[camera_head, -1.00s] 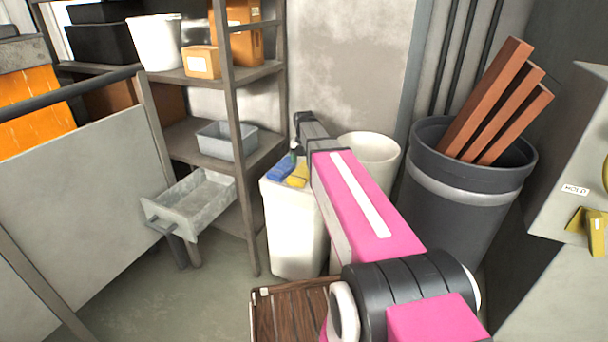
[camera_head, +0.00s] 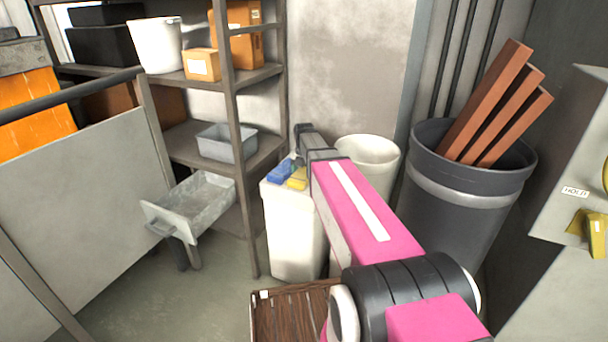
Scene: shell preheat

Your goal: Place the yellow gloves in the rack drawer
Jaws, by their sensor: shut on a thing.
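The yellow gloves (camera_head: 297,179) show as a small yellow patch on top of the white bin (camera_head: 291,235), beside a blue item (camera_head: 280,171). My gripper (camera_head: 298,159) is at the far end of my pink arm, down over the bin top by the gloves. It is shut on the gloves, though its fingers are mostly hidden by the arm. The rack drawer (camera_head: 205,203) is a grey open-topped tray pulled out of the rack's low left side. Its inside looks empty.
The metal rack (camera_head: 232,130) has a post between the bin and the drawer. A grey tub (camera_head: 226,143) sits on its shelf. A round white bin (camera_head: 370,155) and a dark barrel (camera_head: 465,220) with beams stand right. A wooden crate (camera_head: 290,312) is in front. Floor left of it is clear.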

